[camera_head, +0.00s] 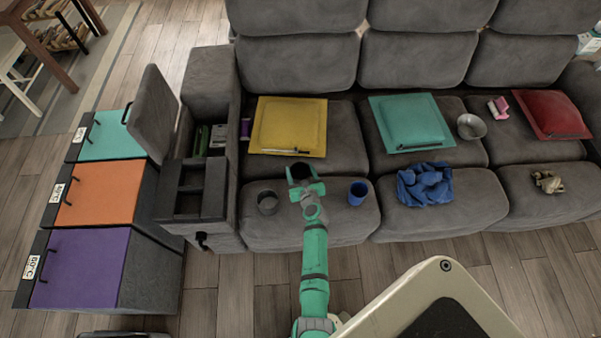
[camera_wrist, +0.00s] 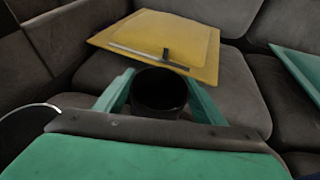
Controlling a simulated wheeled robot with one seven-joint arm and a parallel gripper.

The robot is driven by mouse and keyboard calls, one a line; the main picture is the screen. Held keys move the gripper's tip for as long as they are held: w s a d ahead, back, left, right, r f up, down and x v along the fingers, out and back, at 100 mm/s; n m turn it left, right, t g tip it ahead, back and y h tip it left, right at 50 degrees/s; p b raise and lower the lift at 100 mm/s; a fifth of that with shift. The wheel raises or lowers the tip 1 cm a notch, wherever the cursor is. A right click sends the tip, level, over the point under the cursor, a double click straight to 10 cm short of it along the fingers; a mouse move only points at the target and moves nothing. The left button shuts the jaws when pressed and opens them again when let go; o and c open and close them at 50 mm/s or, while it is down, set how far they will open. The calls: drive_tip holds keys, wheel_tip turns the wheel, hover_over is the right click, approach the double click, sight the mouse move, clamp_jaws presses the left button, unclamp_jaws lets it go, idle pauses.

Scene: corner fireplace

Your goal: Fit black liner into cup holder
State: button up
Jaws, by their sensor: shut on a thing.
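My gripper (camera_head: 304,187) is shut on the black liner (camera_head: 299,171), a dark open-topped cup. It is held over the left seat of the grey sofa. In the wrist view the black liner (camera_wrist: 160,92) sits between the two green fingers, its mouth facing the camera. The sofa's left armrest (camera_head: 204,205) has an open storage bin and dark square recesses at its front, left of my gripper. I cannot tell which recess is the cup holder. A grey cup (camera_head: 268,202) and a blue cup (camera_head: 357,193) stand on the seat fronts, either side of my gripper.
A yellow cushion (camera_head: 290,122) with a thin tool on it lies behind the gripper. The raised armrest lid (camera_head: 154,115) stands left of the bin. A teal cushion (camera_head: 411,122), metal bowl (camera_head: 471,126) and blue cloth (camera_head: 425,184) lie to the right. Coloured hampers (camera_head: 82,268) stand far left.

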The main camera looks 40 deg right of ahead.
drive_tip(key=shift+f, duration=0.85)
drive_tip(key=shift+f, duration=0.1)
drive_tip(key=o, duration=1.1)
drive_tip(key=shift+c, duration=0.2)
drive_tip(key=v, duration=1.2)
